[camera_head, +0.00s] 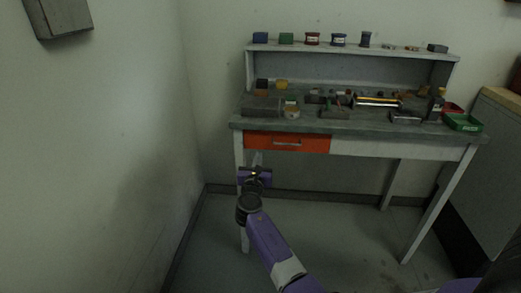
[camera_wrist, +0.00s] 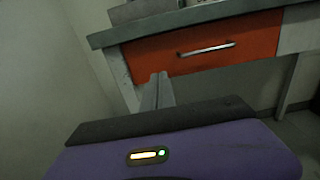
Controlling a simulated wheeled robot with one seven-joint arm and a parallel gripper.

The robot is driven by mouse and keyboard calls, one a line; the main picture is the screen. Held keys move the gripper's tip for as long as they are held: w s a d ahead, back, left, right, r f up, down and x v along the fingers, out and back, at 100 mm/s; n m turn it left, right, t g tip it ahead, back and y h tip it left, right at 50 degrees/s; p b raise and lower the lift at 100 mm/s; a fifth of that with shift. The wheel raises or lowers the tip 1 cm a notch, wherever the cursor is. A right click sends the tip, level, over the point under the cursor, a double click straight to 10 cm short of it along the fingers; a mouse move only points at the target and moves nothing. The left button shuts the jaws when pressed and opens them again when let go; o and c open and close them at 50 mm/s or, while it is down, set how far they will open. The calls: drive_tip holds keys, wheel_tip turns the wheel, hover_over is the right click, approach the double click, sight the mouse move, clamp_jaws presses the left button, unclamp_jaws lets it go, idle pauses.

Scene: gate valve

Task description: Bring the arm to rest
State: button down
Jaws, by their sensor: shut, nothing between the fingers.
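My gripper (camera_head: 256,160) is in front of the workbench, just below its orange drawer, at the bench's left end. The fingers (camera_wrist: 158,92) also show in the wrist view, close together and holding nothing. They point toward the bench, and their tips overlap the drawer's lower edge in the picture. I cannot tell how far they are from it. My purple arm reaches up from the bottom middle of the head view. The orange drawer (camera_head: 305,143) with its metal handle (camera_wrist: 206,49) looks closed.
The workbench (camera_head: 345,127) carries several tools and boxes, with small containers on its back shelf (camera_head: 400,53). A green tray (camera_head: 463,123) is at its right end. A wall (camera_head: 110,150) stands on the left, and a grey cabinet (camera_head: 500,150) on the right. The floor below the bench is clear.

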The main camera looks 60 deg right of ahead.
drive_tip(key=shift+v, duration=2.2)
